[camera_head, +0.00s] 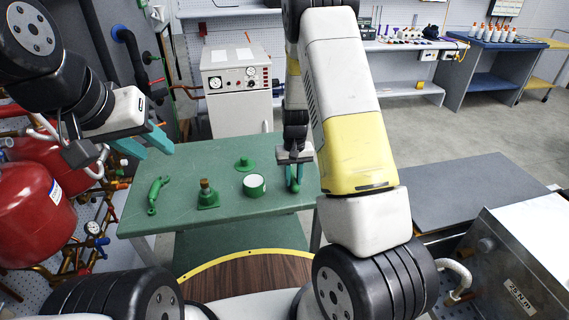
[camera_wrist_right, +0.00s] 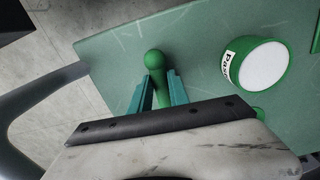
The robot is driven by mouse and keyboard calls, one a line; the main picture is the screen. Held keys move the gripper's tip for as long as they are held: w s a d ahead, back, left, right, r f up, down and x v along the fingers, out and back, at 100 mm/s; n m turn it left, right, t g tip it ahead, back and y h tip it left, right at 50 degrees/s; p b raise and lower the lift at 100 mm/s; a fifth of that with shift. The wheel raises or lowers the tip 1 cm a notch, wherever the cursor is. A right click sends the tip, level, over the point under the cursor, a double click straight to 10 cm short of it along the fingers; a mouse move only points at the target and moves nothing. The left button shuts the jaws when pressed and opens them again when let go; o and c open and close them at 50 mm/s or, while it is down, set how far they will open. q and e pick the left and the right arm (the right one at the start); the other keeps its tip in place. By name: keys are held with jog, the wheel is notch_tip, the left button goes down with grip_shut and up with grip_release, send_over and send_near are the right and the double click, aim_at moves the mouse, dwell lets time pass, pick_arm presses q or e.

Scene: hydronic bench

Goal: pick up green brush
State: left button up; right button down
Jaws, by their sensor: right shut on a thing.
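My right gripper (camera_wrist_right: 162,88) is shut on a slim green handle with a rounded end (camera_wrist_right: 155,62), which I take to be the green brush. In the head view my right gripper (camera_head: 294,178) is at the right part of the green table (camera_head: 225,226), with the handle between its fingers, largely hidden. Its bristles do not show, and I cannot tell whether it touches the table. My left gripper (camera_head: 158,146) is open and empty, above the far left part of the table.
A green can with a white top (camera_head: 254,185) stands just left of my right gripper. A green piece with a brown top (camera_head: 207,195), a green flanged piece (camera_head: 245,164) and a green curved handle (camera_head: 155,195) are further left. Red tanks (camera_head: 35,205) stand left of the table.

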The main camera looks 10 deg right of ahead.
jog(key=shift+r, duration=0.5)
jog(key=shift+s+r, duration=0.25)
jog(key=shift+r, duration=0.8)
jog(key=s+a+r, duration=0.1)
jog(key=s+a, duration=0.3)
jog(key=s, duration=1.1)
jog(key=shift+r, duration=0.1)
